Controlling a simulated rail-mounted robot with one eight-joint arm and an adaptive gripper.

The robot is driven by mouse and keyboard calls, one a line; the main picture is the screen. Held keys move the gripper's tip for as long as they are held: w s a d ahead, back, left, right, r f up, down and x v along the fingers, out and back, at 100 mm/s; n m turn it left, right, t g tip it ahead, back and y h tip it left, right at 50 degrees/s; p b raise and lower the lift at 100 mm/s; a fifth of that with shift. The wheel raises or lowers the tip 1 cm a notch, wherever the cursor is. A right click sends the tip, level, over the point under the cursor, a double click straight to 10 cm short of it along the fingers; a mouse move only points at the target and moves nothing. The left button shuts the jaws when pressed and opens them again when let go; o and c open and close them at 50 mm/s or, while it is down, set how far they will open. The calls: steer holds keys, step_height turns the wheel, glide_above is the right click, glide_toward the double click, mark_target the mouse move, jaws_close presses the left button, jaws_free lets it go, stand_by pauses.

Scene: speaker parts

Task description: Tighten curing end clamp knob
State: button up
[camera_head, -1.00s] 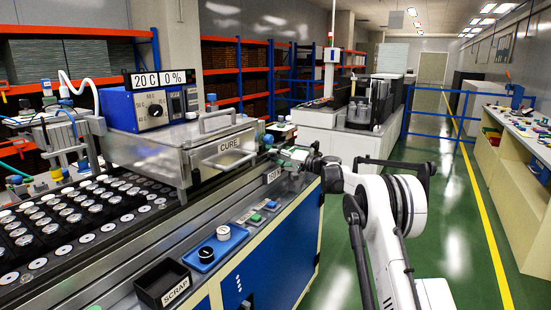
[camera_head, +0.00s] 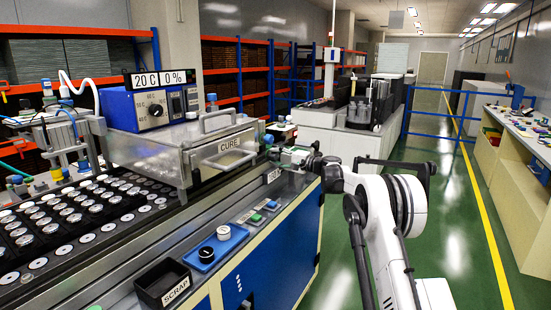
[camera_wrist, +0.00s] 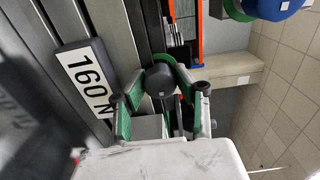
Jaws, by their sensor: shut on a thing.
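The dark round clamp knob (camera_wrist: 160,80) sits between the green-lined fingers of my gripper (camera_wrist: 163,96) in the wrist view. The gripper is shut on the knob, with a finger on either side of it. In the head view my gripper (camera_head: 290,157) is at the right end of the bench, past the CURE box (camera_head: 225,150), and hides most of the knob. The same small sign (camera_head: 271,176) shows in the head view.
Trays of round parts (camera_head: 60,215) fill the left. A blue rounded thing (camera_wrist: 275,8) is at the wrist view's top right. The green aisle floor (camera_head: 450,230) is clear.

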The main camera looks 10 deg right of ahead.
steer(key=shift+f, duration=0.1)
steer(key=o, duration=1.1)
steer(key=shift+d, duration=0.1)
steer(key=shift+o, duration=0.2)
steer(key=v, duration=1.2)
